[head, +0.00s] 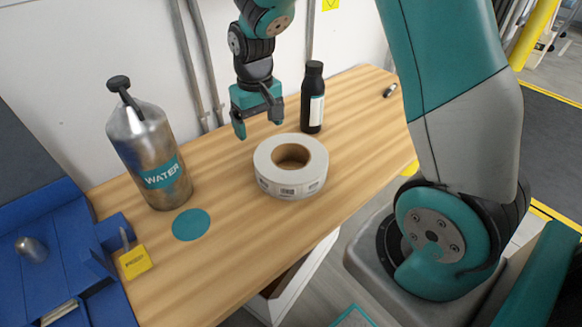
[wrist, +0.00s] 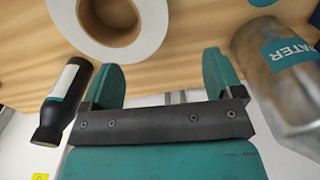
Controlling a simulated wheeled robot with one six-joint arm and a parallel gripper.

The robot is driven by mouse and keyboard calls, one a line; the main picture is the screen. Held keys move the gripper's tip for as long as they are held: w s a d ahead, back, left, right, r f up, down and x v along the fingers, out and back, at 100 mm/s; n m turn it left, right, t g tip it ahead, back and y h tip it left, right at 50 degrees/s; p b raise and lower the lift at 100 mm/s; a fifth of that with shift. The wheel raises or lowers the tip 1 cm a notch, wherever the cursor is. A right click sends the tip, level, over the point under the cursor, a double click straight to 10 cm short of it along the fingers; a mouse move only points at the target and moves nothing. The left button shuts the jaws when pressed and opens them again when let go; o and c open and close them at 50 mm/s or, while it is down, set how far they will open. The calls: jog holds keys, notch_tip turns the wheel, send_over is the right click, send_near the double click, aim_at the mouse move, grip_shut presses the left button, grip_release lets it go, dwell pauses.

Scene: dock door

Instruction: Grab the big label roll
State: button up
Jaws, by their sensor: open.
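The big label roll (head: 290,167) is a white ring with a brown cardboard core, lying flat on the wooden table. It also shows at the top of the wrist view (wrist: 148,38), partly cut off by the frame edge. My gripper (head: 257,124) is above the table, behind the roll and slightly to its left in the head view. Its two teal fingers (wrist: 167,75) are apart with nothing between them. The roll lies beyond the fingertips in the wrist view and is not touched.
A metal water bottle (head: 150,150) stands left of the roll and a black bottle (head: 313,100) stands behind it. A teal disc (head: 191,224) marks the table. A blue bin (head: 62,245) with a yellow tag (head: 135,262) is at left.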

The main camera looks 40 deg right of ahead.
aim_at(265, 168)
jog(key=f, duration=1.2)
jog(key=shift+w+d+f, duration=0.1)
jog(key=shift+d+f, duration=0.1)
jog(key=shift+d, duration=0.15)
jog(key=f, duration=0.5)
jog(key=shift+d+f+p, duration=0.25)
jog(key=shift+f+p, duration=0.05)
jog(key=c, duration=1.5)
jog(key=shift+c, duration=0.2)
jog(key=shift+r, duration=0.2)
